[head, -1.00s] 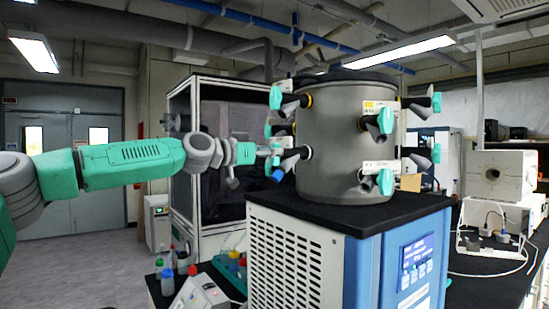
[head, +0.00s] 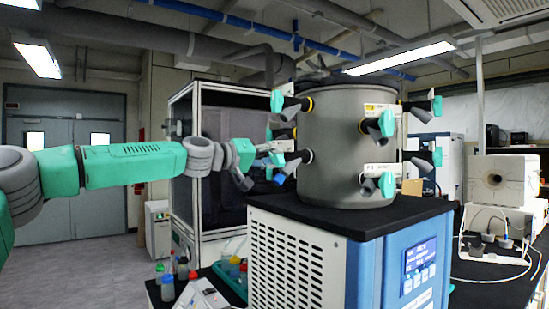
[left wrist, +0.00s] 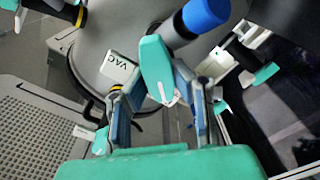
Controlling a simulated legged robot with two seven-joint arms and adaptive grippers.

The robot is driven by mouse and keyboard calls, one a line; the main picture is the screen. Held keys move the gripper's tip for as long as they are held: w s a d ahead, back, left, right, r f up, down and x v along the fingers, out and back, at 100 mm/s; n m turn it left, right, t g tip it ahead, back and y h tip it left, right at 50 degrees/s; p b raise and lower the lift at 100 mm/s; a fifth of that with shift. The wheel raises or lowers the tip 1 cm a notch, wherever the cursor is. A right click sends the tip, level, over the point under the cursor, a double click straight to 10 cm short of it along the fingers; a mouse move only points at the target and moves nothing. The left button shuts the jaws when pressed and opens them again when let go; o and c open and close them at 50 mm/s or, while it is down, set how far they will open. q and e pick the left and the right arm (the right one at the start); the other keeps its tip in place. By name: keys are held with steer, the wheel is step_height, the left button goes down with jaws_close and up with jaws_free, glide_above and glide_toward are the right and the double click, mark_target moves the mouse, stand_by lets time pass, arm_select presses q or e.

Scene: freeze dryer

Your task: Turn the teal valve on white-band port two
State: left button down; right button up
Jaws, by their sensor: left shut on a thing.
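The grey drum (head: 335,135) of the freeze dryer carries two rows of black ports with teal valves. My left gripper (head: 277,154) is at the drum's left side, at a lower-row port. In the left wrist view its two fingers (left wrist: 162,112) are shut on a teal valve handle (left wrist: 157,65), which lies between them. The handle sits on a dark port tube with a blue end cap (left wrist: 205,12). In the head view the gripper hides most of this valve. Other teal valves, such as the front lower one (head: 387,185), stand clear of it. My right gripper is not in view.
The drum stands on a black top over a blue and white cabinet (head: 300,250). A label marked VAC (left wrist: 118,66) is close to the fingers. A glass-fronted enclosure (head: 200,90) stands behind my arm. Small bottles (head: 168,285) stand at the lower left.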

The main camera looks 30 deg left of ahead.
arm_select(q)
steer(key=shift+w+f+n, duration=0.1)
steer(key=shift+f+n, duration=0.4)
steer(key=shift+n, duration=0.6)
steer(key=c, duration=1.4)
jaws_free()
steer(key=shift+c, duration=0.2)
steer(key=shift+a+r, duration=0.1)
steer(key=shift+a, duration=0.1)
steer(key=shift+n, duration=0.3)
steer(key=shift+s+a+r, duration=0.15)
steer(key=shift+s+r, duration=0.05)
steer(key=shift+s, duration=0.2)
steer(key=v, duration=1.1)
steer(key=shift+f, duration=0.3)
